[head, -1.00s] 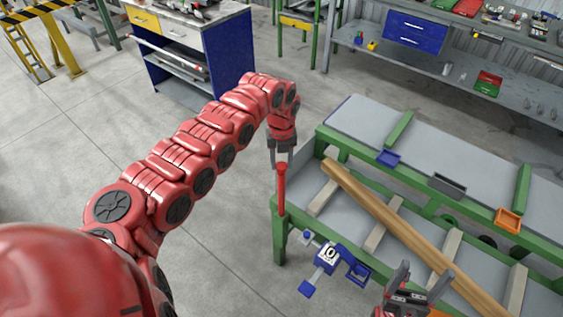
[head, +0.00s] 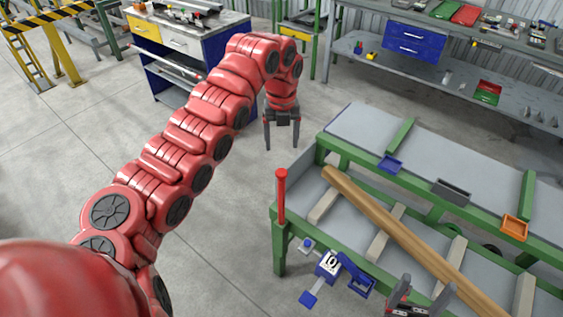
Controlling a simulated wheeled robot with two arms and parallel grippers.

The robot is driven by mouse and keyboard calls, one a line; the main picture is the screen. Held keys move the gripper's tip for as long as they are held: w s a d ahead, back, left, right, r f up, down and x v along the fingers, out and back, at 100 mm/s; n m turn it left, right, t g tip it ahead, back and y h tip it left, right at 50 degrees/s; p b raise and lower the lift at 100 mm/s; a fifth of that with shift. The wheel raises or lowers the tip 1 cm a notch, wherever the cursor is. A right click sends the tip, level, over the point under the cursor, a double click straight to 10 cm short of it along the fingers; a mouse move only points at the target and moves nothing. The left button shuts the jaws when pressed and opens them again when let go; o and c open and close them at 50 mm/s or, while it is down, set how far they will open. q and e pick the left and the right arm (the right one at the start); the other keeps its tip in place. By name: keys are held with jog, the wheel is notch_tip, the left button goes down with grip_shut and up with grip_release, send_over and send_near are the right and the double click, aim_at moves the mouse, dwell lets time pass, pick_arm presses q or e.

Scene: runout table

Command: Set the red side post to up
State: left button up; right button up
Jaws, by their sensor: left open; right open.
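The red side post (head: 281,196) stands upright at the near left corner of the green runout table (head: 283,236). Its round top is free and nothing touches it. My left gripper (head: 282,146) is open and empty, pointing down, above and behind the post in the picture, with a clear gap between them. My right gripper (head: 420,292) is at the bottom edge of the view, in front of the table, partly cut off, with its fingers apart.
A long wooden beam (head: 392,232) lies across pale slats on the table. A blue device with a dial (head: 330,263) is on the table's front side. Blue, grey and orange trays sit along the back rail. A workbench with drawers (head: 190,40) stands behind. Floor left of the table is clear.

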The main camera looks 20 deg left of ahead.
pick_arm(q)
notch_tip(320, 180, up, 7)
jog(key=p, duration=0.1)
jog(key=shift+r, duration=0.2)
